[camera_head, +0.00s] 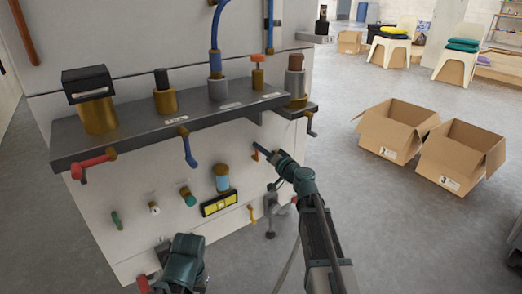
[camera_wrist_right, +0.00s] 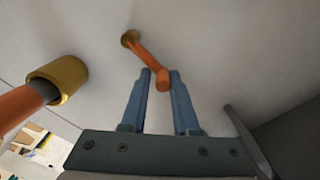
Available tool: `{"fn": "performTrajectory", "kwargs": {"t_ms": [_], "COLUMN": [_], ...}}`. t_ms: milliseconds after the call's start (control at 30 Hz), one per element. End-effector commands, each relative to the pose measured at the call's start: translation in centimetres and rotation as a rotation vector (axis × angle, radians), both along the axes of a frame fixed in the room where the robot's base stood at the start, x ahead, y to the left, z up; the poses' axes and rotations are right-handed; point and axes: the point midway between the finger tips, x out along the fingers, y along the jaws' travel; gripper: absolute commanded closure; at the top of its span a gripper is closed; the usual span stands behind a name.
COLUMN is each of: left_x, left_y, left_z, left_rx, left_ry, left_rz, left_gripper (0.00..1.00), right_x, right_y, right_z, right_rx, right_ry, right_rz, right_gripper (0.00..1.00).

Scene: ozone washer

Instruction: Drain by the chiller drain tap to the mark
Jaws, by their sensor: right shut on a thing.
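My right gripper (camera_head: 262,151) reaches up to the pale front wall of the machine, below the grey shelf. In the right wrist view its two blue fingers (camera_wrist_right: 160,84) are shut on the end of an orange lever (camera_wrist_right: 148,59). The lever comes out of a small brass fitting on the wall. I cannot read a label that says which tap this is.
The grey shelf (camera_head: 190,122) juts out above and carries several brass fittings. A blue lever (camera_head: 188,152) and a red lever (camera_head: 92,165) hang below its edge. In the wrist view a larger brass collar (camera_wrist_right: 58,79) is at left. Open cardboard boxes (camera_head: 396,131) stand on the floor at right.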

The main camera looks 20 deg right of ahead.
Motion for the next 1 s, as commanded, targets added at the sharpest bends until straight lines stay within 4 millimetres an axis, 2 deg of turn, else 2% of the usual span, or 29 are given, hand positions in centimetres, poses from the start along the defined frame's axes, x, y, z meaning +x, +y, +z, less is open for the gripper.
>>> {"fn": "performTrajectory", "kwargs": {"t_ms": [67, 533, 1000], "left_x": [0.0, 0.0, 0.0], "left_y": [0.0, 0.0, 0.0], "left_z": [0.0, -0.1, -0.7], "left_rx": [0.0, 0.0, 0.0], "left_ry": [0.0, 0.0, 0.0], "left_rz": [0.0, 0.0, 0.0], "left_gripper": [0.49, 0.49, 0.49], "right_x": [-0.1, 0.1, 0.7], "right_y": [0.4, -0.2, -1.8], "right_z": [0.0, -0.1, -0.7], "right_rx": [0.012, 0.106, 0.384], "right_ry": [0.003, 0.037, 0.14], "right_rz": [0.011, 0.009, 0.009], "right_gripper": [1.0, 1.0, 1.0]}}
